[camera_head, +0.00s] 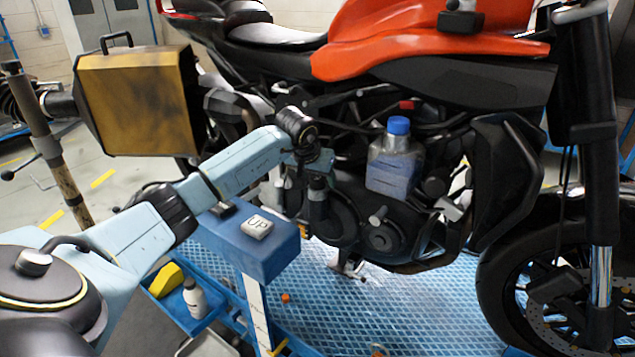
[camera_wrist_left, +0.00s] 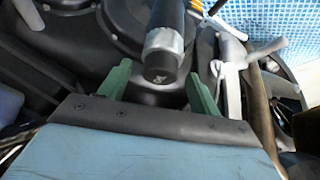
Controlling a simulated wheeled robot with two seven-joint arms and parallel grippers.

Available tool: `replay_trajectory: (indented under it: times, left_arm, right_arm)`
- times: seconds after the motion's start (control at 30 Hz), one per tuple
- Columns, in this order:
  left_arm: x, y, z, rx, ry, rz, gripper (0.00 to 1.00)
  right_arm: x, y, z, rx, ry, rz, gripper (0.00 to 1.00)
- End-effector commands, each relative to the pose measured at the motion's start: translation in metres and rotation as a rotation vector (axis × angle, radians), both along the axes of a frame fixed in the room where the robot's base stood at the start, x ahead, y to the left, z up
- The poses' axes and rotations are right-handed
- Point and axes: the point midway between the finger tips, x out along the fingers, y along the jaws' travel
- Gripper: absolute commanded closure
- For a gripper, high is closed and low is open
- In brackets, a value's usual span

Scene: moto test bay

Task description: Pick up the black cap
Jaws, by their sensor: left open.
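A short cylinder with a silver band and a black, cap-like end (camera_wrist_left: 160,75) shows at the middle of the left wrist view, in front of the dark engine. I cannot tell for certain that this is the black cap. My left gripper (camera_wrist_left: 158,92) has its two green fingers apart, one on each side of that black end in the picture. I see no contact. In the head view my left gripper (camera_head: 318,163) is beside the left part of the engine, partly hidden by its own wrist. My right gripper is not in view.
A bottle with a blue cap (camera_head: 395,160) stands against the engine, right of my gripper. A blue stand (camera_head: 265,258) bears a pale block marked UP (camera_head: 257,227) under my forearm. An orange motorcycle tank (camera_head: 380,40) and a front wheel (camera_head: 500,290) bound the space.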

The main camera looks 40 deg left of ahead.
Motion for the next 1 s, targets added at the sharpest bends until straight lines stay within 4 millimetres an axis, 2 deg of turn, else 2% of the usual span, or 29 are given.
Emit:
replay_trajectory:
  times: [0.07,0.5,0.77,0.87,1.0]
  left_arm:
    - [0.000,0.000,0.000,0.000,0.000,0.000,0.40]
    - [0.000,0.000,0.001,0.000,-0.001,0.000,0.95]
    - [0.000,0.000,0.005,0.001,-0.003,0.000,0.96]
    - [0.001,0.001,0.018,0.002,-0.005,0.000,0.96]
    - [0.001,0.001,0.047,0.002,-0.007,0.000,0.96]
  right_arm:
    - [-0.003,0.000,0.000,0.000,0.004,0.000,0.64]
    - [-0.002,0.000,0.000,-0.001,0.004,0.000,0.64]
    - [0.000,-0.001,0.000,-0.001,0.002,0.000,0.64]
    - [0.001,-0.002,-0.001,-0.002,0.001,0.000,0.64]
    - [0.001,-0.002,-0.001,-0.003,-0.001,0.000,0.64]
